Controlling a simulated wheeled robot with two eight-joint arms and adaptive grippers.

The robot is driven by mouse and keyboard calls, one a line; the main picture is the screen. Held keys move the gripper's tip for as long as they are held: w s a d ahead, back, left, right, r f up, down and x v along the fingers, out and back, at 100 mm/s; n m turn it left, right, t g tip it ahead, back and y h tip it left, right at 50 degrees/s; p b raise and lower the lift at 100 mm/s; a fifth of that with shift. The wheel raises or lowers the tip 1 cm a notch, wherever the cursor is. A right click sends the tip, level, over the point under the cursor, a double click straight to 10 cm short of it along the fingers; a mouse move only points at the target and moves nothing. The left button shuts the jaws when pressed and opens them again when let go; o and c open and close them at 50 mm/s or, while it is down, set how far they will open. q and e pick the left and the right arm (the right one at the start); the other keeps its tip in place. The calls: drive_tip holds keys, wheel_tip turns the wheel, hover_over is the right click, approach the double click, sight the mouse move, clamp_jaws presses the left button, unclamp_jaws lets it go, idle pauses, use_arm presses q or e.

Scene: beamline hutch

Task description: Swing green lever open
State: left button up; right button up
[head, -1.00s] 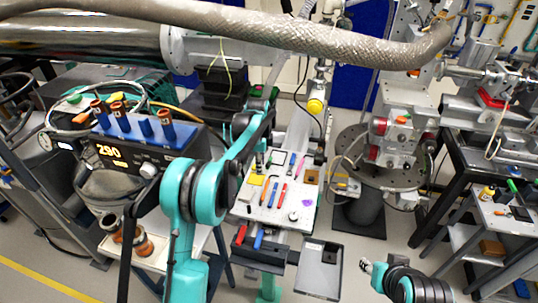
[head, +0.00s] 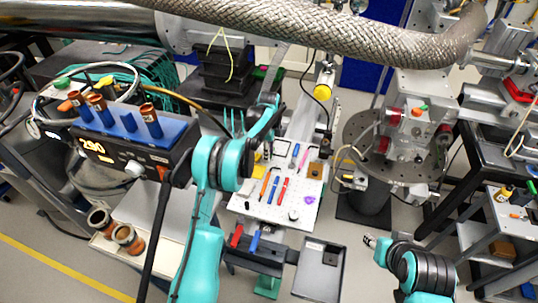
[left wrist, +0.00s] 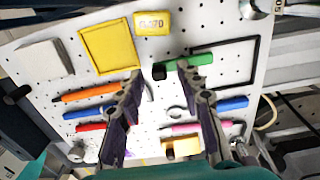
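A small green bar (left wrist: 190,61) with a dark end lies on the white perforated board (left wrist: 235,85), just beyond my left fingertips in the left wrist view. A small green piece (head: 424,107) also shows on top of the round-based apparatus in the head view. I cannot tell which, if either, is the green lever. My left gripper (left wrist: 160,73) is open, its fingers apart with nothing held between them, over the board. In the head view its fingers are not clear. My right gripper (head: 370,241) is low at the right, too small to tell its opening.
Pens, a yellow frame (left wrist: 108,47) and a yellow block (left wrist: 152,23) lie on the board. A thick braided hose (head: 330,35) crosses above. A controller reading 290 (head: 90,146) stands left. Floor shows between the board's stand and the right-hand cart (head: 500,225).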

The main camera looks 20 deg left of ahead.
use_arm(q)
drive_tip(key=shift+f, duration=0.35)
clamp_jaws()
